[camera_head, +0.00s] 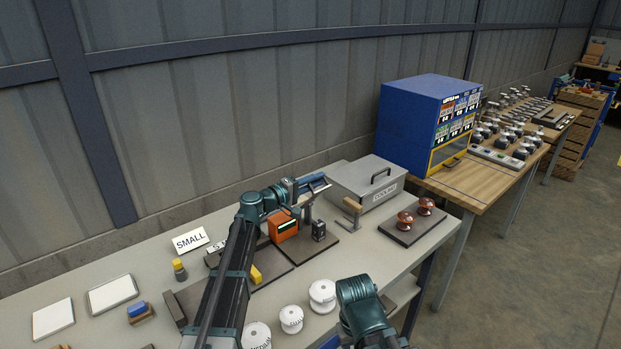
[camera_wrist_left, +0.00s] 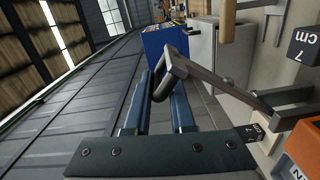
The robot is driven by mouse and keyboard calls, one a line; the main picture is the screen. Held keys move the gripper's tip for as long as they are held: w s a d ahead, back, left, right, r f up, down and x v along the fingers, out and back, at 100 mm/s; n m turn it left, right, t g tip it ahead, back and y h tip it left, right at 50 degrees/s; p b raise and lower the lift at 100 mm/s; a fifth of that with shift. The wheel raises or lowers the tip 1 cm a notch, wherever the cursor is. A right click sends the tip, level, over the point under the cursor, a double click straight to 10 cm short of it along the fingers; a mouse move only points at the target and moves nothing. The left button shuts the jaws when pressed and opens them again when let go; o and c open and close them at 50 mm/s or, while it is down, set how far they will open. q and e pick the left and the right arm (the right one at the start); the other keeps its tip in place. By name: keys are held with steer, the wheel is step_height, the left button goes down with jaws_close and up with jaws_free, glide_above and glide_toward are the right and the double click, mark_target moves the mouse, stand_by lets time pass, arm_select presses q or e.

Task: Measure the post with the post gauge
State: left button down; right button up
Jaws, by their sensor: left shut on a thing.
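My left gripper (camera_head: 316,182) is above the middle of the table. It is shut on a dark grey metal tool (camera_wrist_left: 222,95), seen in the left wrist view as a bent loop with a long bar running right; this looks like the post gauge, but no label on it shows. The bar's far end is by a black block marked 7 cm (camera_wrist_left: 303,48) and an orange device (camera_wrist_left: 304,152). In the head view they are the black block (camera_head: 319,231) and the orange device (camera_head: 284,225). I cannot tell which item is the post; a wooden-handled piece (camera_head: 352,207) stands to the right.
A grey lidded box (camera_head: 367,184) stands behind. A dark board (camera_head: 413,233) with two red-brown insulators is right of it. White insulators (camera_head: 322,292) are at the front, near my right arm (camera_head: 362,305). A SMALL sign (camera_head: 190,240) and trays (camera_head: 112,293) lie left.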

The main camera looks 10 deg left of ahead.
arm_select(q)
steer(key=s+d+f+m+b, duration=0.6)
steer(key=f+m+b, duration=0.2)
steer(key=f+b, duration=0.2)
steer(key=shift+s+d+f+m, duration=0.2)
steer(key=shift+f+m, duration=0.1)
steer(key=shift+f, duration=0.05)
stand_by(0.4)
steer(key=c, duration=1)
jaws_free()
steer(key=shift+s, duration=0.1)
steer(key=shift+o, duration=0.6)
steer(key=shift+r, duration=0.1)
steer(key=shift+a, duration=0.15)
